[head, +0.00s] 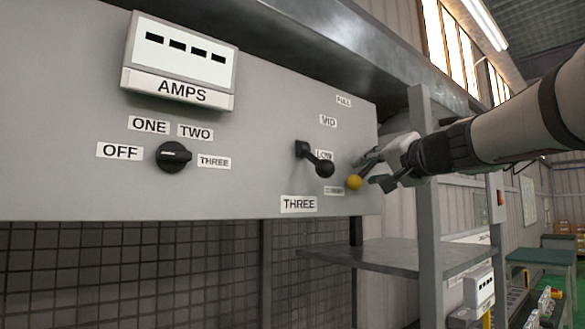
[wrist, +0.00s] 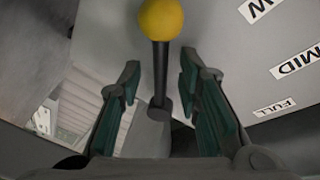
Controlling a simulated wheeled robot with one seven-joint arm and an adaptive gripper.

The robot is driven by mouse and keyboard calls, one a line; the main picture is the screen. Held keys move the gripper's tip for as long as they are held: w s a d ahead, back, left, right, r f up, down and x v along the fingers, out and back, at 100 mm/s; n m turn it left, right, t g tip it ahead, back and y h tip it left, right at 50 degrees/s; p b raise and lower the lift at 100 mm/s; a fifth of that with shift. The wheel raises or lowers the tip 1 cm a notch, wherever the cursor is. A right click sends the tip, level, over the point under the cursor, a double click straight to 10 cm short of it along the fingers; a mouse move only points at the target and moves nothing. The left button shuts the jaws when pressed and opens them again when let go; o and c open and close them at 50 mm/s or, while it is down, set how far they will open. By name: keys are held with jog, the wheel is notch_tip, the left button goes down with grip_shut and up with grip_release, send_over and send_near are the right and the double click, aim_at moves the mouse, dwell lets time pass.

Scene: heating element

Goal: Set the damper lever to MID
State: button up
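The damper lever has a yellow ball knob (head: 354,183) at the lower right of the grey panel, beside the lowest scale label, which is too small to read surely. In the wrist view, its yellow knob (wrist: 161,18) tops a dark rod. The MID label (head: 328,121) sits higher, between FULL and LOW; it also shows in the wrist view (wrist: 297,61). My gripper (head: 372,172) is at the panel's right end by the knob. In the wrist view, my gripper (wrist: 159,75) is open, one finger on each side of the rod, with gaps visible. The head view hides the lever's pivot.
A black-knobbed lever (head: 325,168) stands out from the panel just left of the yellow knob. A rotary knob (head: 174,157) and an AMPS meter (head: 180,62) are farther left. A grey post (head: 427,230) and a shelf (head: 385,256) stand below my arm.

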jog(key=shift+w+a, duration=0.1)
jog(key=shift+w, duration=0.2)
grip_shut()
